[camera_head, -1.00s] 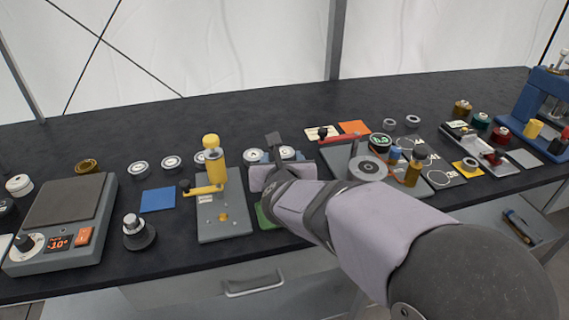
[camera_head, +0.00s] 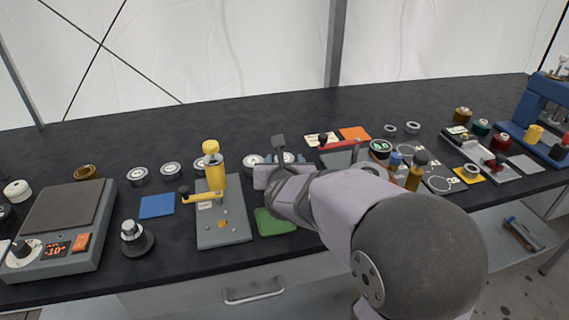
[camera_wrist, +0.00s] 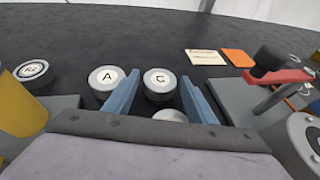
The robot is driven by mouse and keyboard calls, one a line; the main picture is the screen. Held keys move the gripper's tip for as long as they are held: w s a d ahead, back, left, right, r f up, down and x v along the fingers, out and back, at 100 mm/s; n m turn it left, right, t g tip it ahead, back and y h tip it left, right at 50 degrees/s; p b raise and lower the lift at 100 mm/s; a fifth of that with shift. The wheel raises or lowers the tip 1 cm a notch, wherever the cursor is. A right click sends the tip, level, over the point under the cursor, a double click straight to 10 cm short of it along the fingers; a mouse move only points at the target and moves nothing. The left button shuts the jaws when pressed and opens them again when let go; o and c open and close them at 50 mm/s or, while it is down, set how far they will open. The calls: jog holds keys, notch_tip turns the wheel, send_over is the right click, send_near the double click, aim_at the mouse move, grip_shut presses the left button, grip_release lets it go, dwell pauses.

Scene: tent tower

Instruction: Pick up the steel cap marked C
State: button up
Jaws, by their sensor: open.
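The steel cap marked C (camera_wrist: 160,83) is a low round cap with a pale top. In the wrist view it lies on the dark bench, between and just beyond the two blue fingers of my open, empty gripper (camera_wrist: 161,79). Whether the fingers are level with it I cannot tell. A similar cap marked A (camera_wrist: 103,77) sits to its left, outside the left finger. In the head view my gripper (camera_head: 277,172) is over the bench near these caps, and cap C (camera_head: 288,157) is partly hidden behind it.
A pale disc (camera_wrist: 170,115) shows partly between the fingers, nearer the wrist. A cap marked R2 (camera_wrist: 33,70) is farther left. A grey fixture with a yellow post (camera_head: 213,175) stands left of my gripper, a red-lever fixture (camera_head: 340,145) right.

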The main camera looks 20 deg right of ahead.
aim_at(285, 158)
jog(key=shift+x, duration=1.25)
jog(key=c, duration=1)
jog(key=shift+r+p, duration=2.3)
jog(key=shift+r, duration=2.8)
